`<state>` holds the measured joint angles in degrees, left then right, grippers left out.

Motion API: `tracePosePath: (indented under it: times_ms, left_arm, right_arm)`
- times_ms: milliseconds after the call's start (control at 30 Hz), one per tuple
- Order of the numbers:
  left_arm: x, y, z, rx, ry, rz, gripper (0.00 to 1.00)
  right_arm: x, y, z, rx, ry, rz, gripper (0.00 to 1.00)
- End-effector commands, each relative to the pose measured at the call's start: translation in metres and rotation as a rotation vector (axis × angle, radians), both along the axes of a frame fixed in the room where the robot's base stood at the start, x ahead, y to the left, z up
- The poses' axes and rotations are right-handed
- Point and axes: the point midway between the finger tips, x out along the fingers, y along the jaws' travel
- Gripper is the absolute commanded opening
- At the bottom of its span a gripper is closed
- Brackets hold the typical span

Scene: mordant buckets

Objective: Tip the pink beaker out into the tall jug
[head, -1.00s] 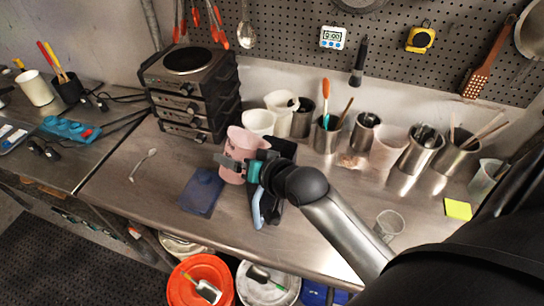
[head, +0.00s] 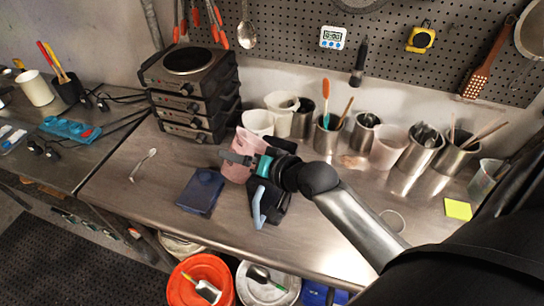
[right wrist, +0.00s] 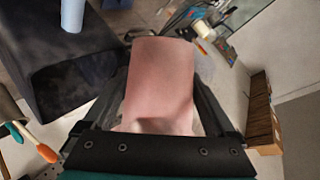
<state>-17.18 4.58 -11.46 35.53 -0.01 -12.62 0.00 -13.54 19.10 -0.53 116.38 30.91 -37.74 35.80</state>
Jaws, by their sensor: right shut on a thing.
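The pink beaker (head: 240,170) is held off to the left of my right arm, above the steel bench in front of the stacked hotplates, and leans slightly. My right gripper (head: 240,158) is shut on its side; the beaker fills the middle of the right wrist view (right wrist: 160,80). I cannot see what is inside it. White jugs stand behind it by the wall: a low one (head: 258,122) and a taller one (head: 280,110), which looks like the tall jug, though I cannot be sure. My left gripper is not in view.
A dark blue box (head: 202,191) and a light blue handle (head: 257,208) on a black object lie close to the beaker. Several steel pots (head: 328,135) line the wall. A clear cup (head: 393,219) stands beside my forearm. The bench's front left is mostly clear.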

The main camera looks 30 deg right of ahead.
Motion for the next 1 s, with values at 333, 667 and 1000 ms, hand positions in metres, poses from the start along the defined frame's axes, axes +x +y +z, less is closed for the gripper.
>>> tracePosePath:
  times_ms: [333, 667, 1000]
  left_arm:
    - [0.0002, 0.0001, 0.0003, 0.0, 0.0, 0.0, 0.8]
    - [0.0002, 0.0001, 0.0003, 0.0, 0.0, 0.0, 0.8]
    - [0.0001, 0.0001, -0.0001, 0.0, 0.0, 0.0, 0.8]
  right_arm:
    - [0.0005, -0.0012, 0.0016, 0.047, 0.006, 0.0, 0.29]
    - [0.0005, -0.0007, 0.0049, 0.091, 0.014, 0.0, 0.29]
    - [0.0005, -0.0009, 0.0076, 0.136, 0.022, 0.0, 0.29]
